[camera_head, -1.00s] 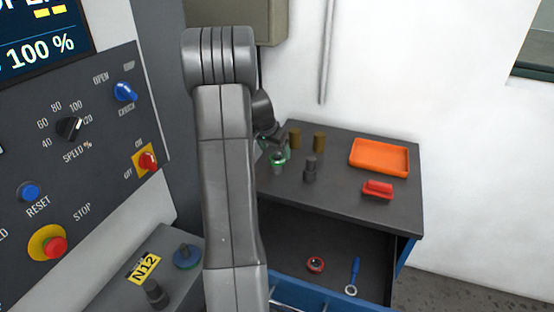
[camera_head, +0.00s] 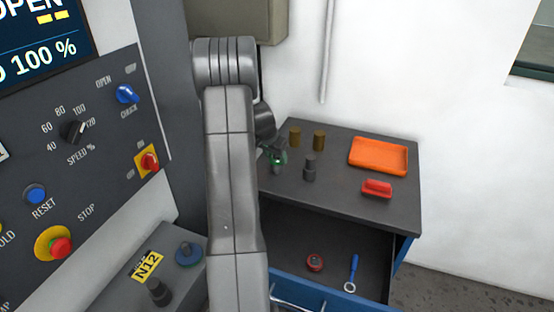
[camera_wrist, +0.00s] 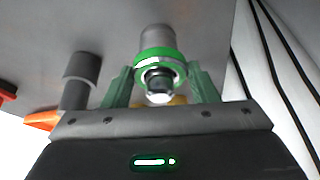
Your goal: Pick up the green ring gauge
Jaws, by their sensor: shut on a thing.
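In the head view my gripper (camera_head: 278,158) is at the left part of the cabinet top, small and dark. There the gauge is mostly hidden by the gripper, and I cannot tell whether it touches the top.
On the dark cabinet top (camera_head: 345,202) stand two brown cylinders (camera_head: 307,139), a dark grey stepped cylinder (camera_head: 310,168), an orange tray (camera_head: 378,154) and a red block (camera_head: 377,188). The open drawer (camera_head: 290,240) holds a red round gauge (camera_head: 314,262) and a blue-handled tool (camera_head: 353,270).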

